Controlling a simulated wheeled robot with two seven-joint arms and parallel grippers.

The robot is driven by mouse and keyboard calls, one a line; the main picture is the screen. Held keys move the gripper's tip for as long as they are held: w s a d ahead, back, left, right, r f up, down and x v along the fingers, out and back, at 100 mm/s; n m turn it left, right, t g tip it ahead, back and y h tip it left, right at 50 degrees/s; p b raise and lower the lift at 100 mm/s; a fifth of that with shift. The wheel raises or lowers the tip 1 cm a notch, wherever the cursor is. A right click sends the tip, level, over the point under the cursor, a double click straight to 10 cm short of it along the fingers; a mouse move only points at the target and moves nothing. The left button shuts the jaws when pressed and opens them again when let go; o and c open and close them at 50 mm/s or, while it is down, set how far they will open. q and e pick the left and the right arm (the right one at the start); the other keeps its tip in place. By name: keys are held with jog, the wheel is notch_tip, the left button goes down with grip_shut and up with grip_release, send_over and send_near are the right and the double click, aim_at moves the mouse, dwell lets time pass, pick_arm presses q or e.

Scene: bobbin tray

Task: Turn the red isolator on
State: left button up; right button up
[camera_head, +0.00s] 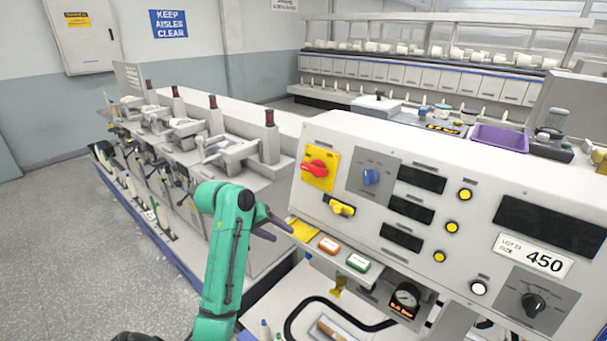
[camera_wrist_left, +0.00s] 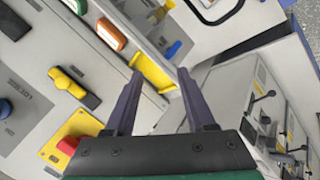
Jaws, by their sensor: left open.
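The red isolator (camera_head: 315,168) is a red rotary handle on a yellow plate (camera_head: 331,156) at the upper left of the white control panel. Its handle lies roughly sideways. In the left wrist view the isolator (camera_wrist_left: 68,146) shows at the lower left, partly hidden by the gripper body. My left gripper (camera_head: 276,228) is open and empty, below and left of the isolator and apart from it. Its two fingers (camera_wrist_left: 160,74) show in the wrist view, with a yellow part beyond them. My right gripper is not in view.
A yellow lever (camera_head: 341,208) and a blue knob (camera_head: 371,177) sit near the isolator. Orange (camera_head: 329,245) and green (camera_head: 358,262) buttons lie below. A row of machine spindles (camera_head: 205,145) stands to the left. A purple tray (camera_head: 499,139) stands behind the panel.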

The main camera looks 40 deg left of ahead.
pick_arm(q)
jog(key=a+r+n+t+h, duration=0.2)
jog(key=a+r+n+t, duration=0.15)
jog(key=r, duration=0.45)
jog(key=n+t+h, duration=0.2)
jog(key=t, duration=0.1)
send_near(309, 170)
jog(key=s+r, duration=0.1)
jog(key=s, duration=0.3)
jog(key=shift+m, duration=0.25)
jog(key=x, duration=0.2)
jog(key=b+x, duration=0.1)
jog(key=x, duration=0.2)
jog(key=a+x, duration=0.1)
jog(key=x, duration=0.2)
jog(key=shift+w, duration=0.3)
jog(key=p+x, duration=0.3)
jog(key=x, duration=0.1)
jog(key=shift+w+r, duration=0.1)
jog(key=shift+w, duration=0.2)
jog(key=shift+w+d+f, duration=0.1)
jog(key=shift+w+f, duration=0.15)
jog(key=shift+w, duration=0.1)
jog(key=shift+c, duration=0.6)
grip_shut()
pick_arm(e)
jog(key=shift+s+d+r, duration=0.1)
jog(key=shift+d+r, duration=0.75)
